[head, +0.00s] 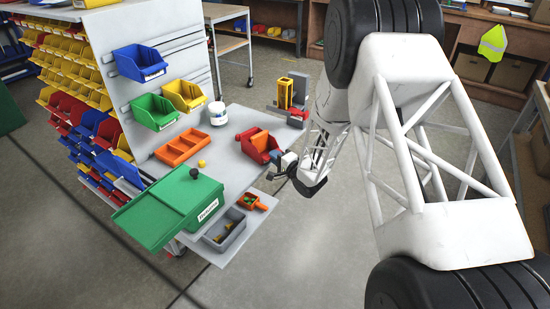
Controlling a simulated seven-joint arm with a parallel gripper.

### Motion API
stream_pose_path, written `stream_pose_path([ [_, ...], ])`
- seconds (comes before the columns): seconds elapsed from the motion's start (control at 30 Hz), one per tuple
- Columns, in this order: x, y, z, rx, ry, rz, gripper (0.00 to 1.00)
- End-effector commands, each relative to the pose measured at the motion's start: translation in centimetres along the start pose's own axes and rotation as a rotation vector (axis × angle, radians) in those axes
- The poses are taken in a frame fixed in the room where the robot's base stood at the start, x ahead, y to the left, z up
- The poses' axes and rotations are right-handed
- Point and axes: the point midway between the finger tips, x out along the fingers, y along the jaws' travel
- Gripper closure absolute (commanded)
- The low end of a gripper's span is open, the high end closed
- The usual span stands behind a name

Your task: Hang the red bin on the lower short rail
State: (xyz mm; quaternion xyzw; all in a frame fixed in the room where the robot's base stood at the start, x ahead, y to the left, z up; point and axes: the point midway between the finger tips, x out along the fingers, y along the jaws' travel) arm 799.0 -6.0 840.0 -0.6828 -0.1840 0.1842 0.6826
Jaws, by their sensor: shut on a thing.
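The red bin (262,147) is at the right side of the grey worktop, with its open top up. My gripper (278,158) is at its near right side and shut on it. The fingertips are small here, and I cannot tell whether the bin touches the worktop. The grey back panel (187,50) carries horizontal rails. A blue bin (139,64) hangs high on it, and a green bin (154,112) and a yellow bin (184,95) hang lower. I cannot tell for sure which strip is the lower short rail.
An orange divided tray (181,148), a white tub (217,113) and a yellow-and-grey device (292,92) stand on the worktop. A green lidded box (178,205) and a grey tray (224,231) are at the front. Bare worktop lies between the tub and the red bin.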

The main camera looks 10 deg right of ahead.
Motion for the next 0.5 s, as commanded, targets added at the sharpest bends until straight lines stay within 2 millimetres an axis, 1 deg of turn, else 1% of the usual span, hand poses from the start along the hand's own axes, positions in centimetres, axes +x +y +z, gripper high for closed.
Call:
stream_pose_path([
  [0.5, 0.0, -1.6, 0.0, -0.001, 0.000, -0.001, 1.00],
])
